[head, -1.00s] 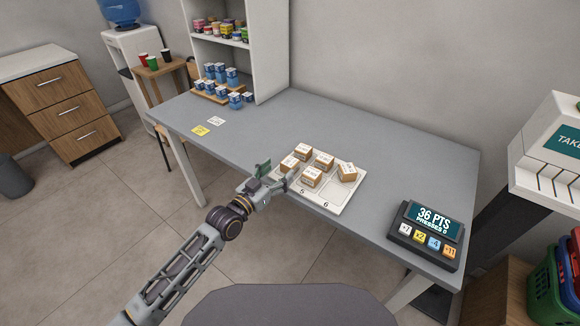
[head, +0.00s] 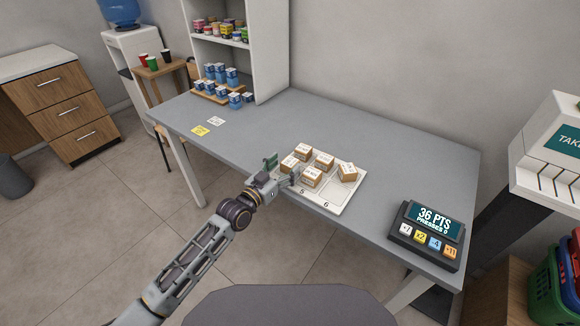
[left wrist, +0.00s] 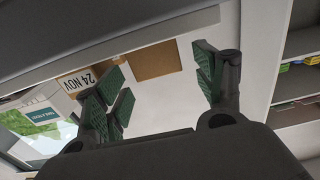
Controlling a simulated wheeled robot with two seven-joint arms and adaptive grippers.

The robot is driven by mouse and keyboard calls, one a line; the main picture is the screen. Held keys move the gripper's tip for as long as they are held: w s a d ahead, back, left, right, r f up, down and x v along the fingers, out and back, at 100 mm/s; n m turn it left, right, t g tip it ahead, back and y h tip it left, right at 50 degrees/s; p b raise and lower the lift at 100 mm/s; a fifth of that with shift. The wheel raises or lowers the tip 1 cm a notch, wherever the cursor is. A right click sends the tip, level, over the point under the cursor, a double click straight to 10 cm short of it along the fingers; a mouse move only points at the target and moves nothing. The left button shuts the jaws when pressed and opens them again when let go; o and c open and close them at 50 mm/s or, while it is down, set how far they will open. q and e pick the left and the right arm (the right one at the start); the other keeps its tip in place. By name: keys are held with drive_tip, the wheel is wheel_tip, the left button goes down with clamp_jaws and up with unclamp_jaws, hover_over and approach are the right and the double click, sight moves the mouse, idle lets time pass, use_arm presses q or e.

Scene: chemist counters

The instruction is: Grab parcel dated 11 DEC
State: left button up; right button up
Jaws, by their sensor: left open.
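Several small brown parcels stand on a white tray (head: 349,196) at the table's front edge. They are a back-left parcel (head: 303,149), a back-middle parcel (head: 323,161), a left parcel (head: 288,164), a front parcel (head: 311,179) and a right parcel (head: 347,173). Their dates are too small to read in the head view. In the left wrist view, one parcel (left wrist: 86,80) reads 24 NOV and another brown parcel (left wrist: 155,61) shows no readable date. My left gripper (head: 281,170) is open and empty at the tray's left front, close beside the left and front parcels. My right gripper is out of view.
A points device (head: 428,232) stands at the table's right end. Blue-and-white boxes (head: 222,80) stand at the far left by the white shelf (head: 270,50). Yellow (head: 201,130) and white notes lie on the left. The table behind the tray is clear.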

sight(286, 166)
use_arm(q)
drive_tip(key=shift+x, duration=1.8)
drive_tip(key=shift+f, duration=0.15)
drive_tip(key=c, duration=1.1)
